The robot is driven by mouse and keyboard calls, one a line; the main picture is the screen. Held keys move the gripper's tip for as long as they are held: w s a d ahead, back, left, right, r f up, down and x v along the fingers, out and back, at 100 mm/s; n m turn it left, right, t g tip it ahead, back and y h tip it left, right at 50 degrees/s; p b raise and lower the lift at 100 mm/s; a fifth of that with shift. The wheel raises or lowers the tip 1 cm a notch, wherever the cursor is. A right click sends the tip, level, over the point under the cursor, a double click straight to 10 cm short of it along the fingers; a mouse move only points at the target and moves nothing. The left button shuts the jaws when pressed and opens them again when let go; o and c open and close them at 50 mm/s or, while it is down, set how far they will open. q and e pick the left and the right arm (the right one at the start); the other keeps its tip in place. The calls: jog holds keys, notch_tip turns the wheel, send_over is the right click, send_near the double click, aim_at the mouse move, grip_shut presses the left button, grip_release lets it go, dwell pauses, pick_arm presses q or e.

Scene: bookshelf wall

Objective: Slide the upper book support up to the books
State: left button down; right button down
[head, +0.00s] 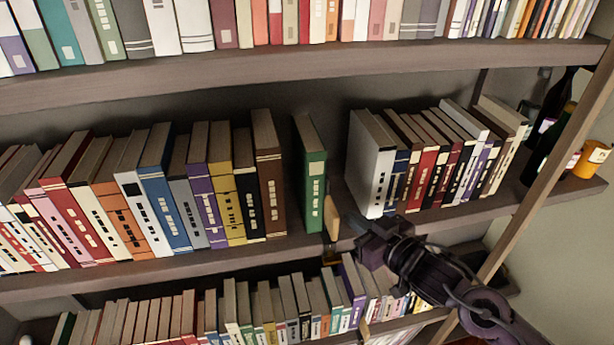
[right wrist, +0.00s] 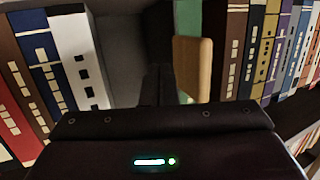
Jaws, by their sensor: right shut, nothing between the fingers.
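The upper book support, a tan wooden piece (head: 332,217), stands on the middle shelf at the right of a lone green book (head: 311,180). A gap separates the green book from the brown book (head: 270,180) ending the left row. My right gripper (head: 350,222) is shut and empty, just right of the support, with its fingers in the space before the white book. In the right wrist view the dark fingers (right wrist: 158,85) lie between the white book (right wrist: 78,60) and the support (right wrist: 192,68); whether they touch the support I cannot tell. My left gripper is not in view.
Right of my gripper stands another row, beginning with a white book (head: 372,165). Full rows of books fill the upper shelf (head: 280,65) and lower shelf. Dark bottles (head: 550,130) and an orange cup (head: 590,160) stand at the far right, behind a slanted shelf upright (head: 540,190).

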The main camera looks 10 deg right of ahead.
aim_at(336, 228)
jog(key=shift+a+b, duration=0.6)
jog(key=shift+a, duration=2.55)
jog(key=shift+d+r+p, duration=0.1)
jog(key=shift+d+p, duration=0.35)
jog(key=shift+d, duration=0.15)
jog(key=shift+d+p, duration=0.55)
jog(key=shift+d, duration=0.85)
